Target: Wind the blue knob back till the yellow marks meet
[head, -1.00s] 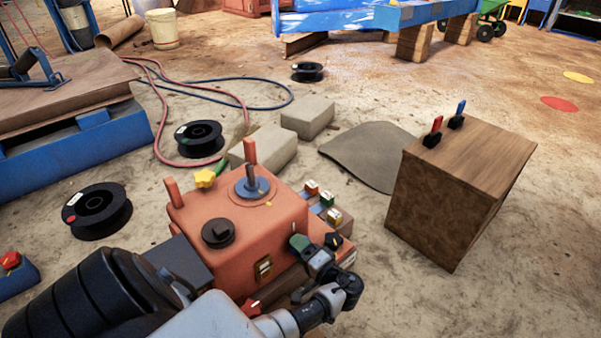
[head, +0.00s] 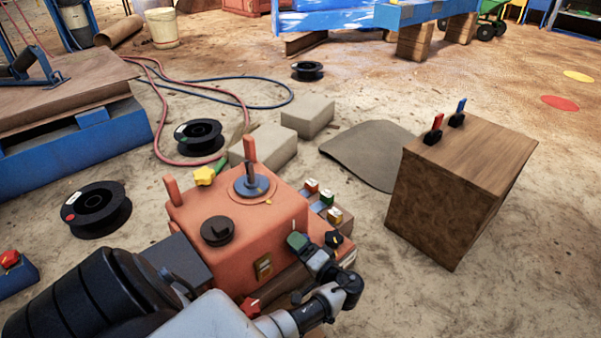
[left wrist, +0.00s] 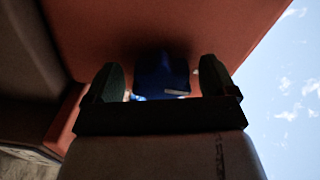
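The orange machine (head: 265,225) stands beside my left arm in the head view. A blue knob (left wrist: 162,75) shows in the left wrist view, close against the machine's orange face; I cannot make it out in the head view. My left gripper (left wrist: 162,80) has its two dark green fingers on either side of the knob, with a narrow gap showing at each side. Its green fingertip (head: 297,241) shows at the machine's right side in the head view. A pale stripe shows on the knob; I cannot tell how the yellow marks stand. My right gripper is not in view.
A wooden box (head: 440,205) stands further right, with clear floor between.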

